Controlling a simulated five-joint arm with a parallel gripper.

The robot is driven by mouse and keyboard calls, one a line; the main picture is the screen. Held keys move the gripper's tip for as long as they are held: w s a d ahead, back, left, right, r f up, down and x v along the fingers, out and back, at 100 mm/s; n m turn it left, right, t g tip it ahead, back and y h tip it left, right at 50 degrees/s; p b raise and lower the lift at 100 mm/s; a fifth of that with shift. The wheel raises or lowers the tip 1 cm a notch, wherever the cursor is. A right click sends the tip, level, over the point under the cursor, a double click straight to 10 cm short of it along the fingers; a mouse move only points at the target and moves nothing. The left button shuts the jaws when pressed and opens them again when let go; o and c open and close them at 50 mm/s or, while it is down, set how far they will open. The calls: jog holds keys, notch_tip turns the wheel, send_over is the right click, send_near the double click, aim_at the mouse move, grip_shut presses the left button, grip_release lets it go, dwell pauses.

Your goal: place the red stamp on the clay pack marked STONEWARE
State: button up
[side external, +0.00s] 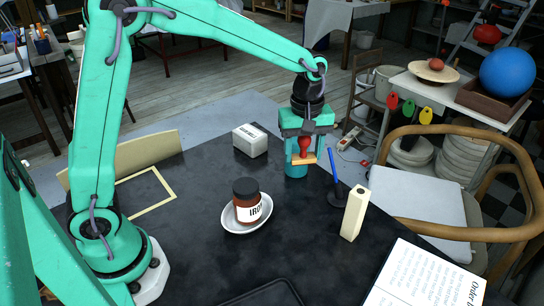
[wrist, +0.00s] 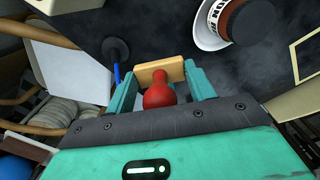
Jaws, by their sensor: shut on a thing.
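The red stamp has a round red handle (side external: 305,143) and a flat tan wooden base (side external: 304,159). My gripper (side external: 306,148) is shut on the stamp and holds it above the far right part of the dark table. In the wrist view, the red handle (wrist: 159,92) sits between the two teal fingers (wrist: 160,88), with the wooden base beyond it. A pale block-shaped pack (side external: 250,140) with small dark print lies to the left of my gripper. Its print is too small to read surely, and I cannot make out the word STONEWARE anywhere.
A brown jar (side external: 247,192) marked IRON stands in a white dish (side external: 236,229). A blue pen (side external: 333,164) stands in a dark holder, and a tall cream block (side external: 355,213) is upright near it. A printed sheet (side external: 425,280) lies at front right. The middle table is mostly clear.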

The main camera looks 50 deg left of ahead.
jog(key=w+a+r+n, duration=0.1)
jog(key=w+a+n, duration=0.1)
jog(key=a, duration=0.7)
jog(key=w+a+r+n, duration=0.1)
jog(key=w+a+n, duration=0.1)
jog(key=a, duration=0.6)
jog(key=shift+a+r+n, duration=0.3)
jog(key=shift+a+n, duration=0.1)
jog(key=shift+n, duration=0.5)
send_over(249, 132)
notch_tip(249, 132, down, 7)
jog(key=shift+w+f, duration=0.1)
jog(key=shift+f, duration=1.95)
jog(key=shift+f, duration=0.15)
jog(key=o, duration=1)
jog(key=shift+c, duration=0.2)
notch_tip(249, 132, up, 12)
jog(key=shift+r, duration=0.2)
